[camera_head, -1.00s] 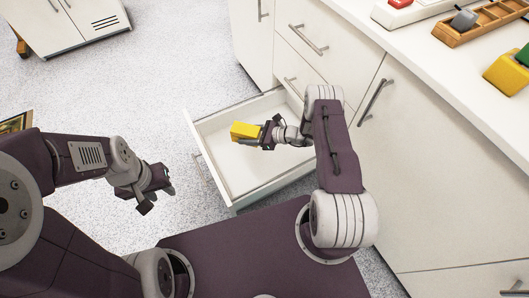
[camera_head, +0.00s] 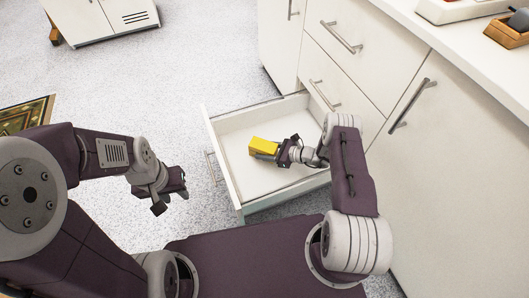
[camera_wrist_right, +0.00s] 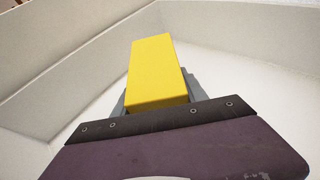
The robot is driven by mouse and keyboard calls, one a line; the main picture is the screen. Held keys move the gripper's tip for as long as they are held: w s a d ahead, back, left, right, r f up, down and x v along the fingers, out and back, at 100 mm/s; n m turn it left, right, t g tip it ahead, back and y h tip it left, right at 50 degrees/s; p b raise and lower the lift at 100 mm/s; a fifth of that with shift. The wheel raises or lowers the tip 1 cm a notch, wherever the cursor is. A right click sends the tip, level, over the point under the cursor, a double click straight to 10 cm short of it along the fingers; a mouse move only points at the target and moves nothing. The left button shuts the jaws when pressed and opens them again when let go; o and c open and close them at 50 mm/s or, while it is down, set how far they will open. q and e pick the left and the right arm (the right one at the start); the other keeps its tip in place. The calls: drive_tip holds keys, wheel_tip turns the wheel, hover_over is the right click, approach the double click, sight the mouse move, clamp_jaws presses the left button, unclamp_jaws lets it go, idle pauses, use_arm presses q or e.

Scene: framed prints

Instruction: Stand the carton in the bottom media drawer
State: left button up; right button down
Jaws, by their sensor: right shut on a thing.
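The yellow carton (camera_head: 264,146) is held by my right gripper (camera_head: 275,152) over the open bottom drawer (camera_head: 228,172). In the right wrist view the carton (camera_wrist_right: 152,72) extends out from between the fingers, with the white drawer walls around it. Whether it touches the drawer floor I cannot tell. The drawer's visible floor is otherwise bare. My left gripper (camera_head: 178,190) is outside the drawer, to its left, above the floor; its fingers are too small and turned to judge.
White cabinet fronts with bar handles (camera_head: 340,37) rise behind and right of the drawer. A counter (camera_head: 440,40) at top right holds a wooden tray (camera_head: 507,32). A framed print (camera_head: 27,116) lies at the left. Speckled floor is open on the left.

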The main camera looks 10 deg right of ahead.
drive_tip(key=shift+f+b, duration=0.6)
drive_tip(key=shift+f, duration=0.05)
drive_tip(key=c, duration=0.6)
unclamp_jaws()
